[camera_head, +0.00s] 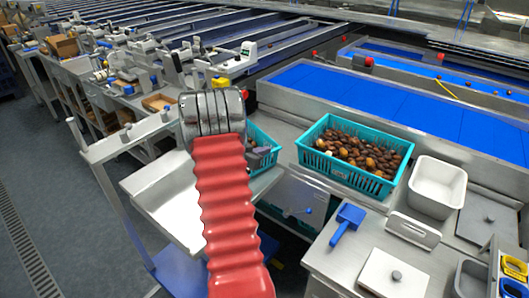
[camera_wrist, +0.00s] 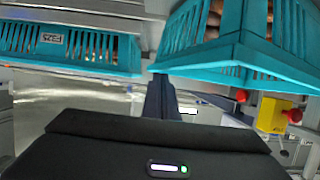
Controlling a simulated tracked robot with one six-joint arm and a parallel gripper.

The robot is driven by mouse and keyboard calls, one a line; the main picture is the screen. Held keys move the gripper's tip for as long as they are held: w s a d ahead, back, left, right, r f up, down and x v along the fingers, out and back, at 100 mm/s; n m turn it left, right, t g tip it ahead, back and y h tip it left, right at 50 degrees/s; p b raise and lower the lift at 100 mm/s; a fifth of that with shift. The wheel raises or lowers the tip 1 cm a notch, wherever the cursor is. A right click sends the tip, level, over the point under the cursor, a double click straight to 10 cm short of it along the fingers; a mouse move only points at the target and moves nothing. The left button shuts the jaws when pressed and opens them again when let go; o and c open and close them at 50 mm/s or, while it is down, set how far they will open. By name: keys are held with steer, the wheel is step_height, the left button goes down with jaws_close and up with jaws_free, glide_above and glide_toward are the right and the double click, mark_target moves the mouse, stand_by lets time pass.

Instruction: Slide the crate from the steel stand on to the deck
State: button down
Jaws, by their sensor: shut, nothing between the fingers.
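In the head view a teal slatted crate (camera_head: 262,158) sits on the steel stand (camera_head: 165,205), largely hidden behind my red sleeved arm. My gripper is hidden behind the arm in that view. In the wrist view my gripper (camera_wrist: 162,98) is shut and empty, with its dark fingers close to the lower edge of a near teal crate (camera_wrist: 205,55). I cannot tell whether they touch it. A second crate wall with a white label (camera_wrist: 70,45) shows at the left. On the deck (camera_head: 290,185) stands another teal crate (camera_head: 345,180), full of brown dates.
A white tub (camera_head: 437,187) stands right of the full crate. A blue belt (camera_head: 400,105) runs behind. The stand's left part is bare.

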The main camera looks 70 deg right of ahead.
steer(key=shift+d+r, duration=0.1)
steer(key=shift+r, duration=0.3)
steer(key=shift+w+r, duration=0.1)
steer(key=shift+r, duration=0.05)
steer(key=w+a, duration=0.3)
steer(key=a, duration=0.8)
steer(key=shift+a, duration=0.3)
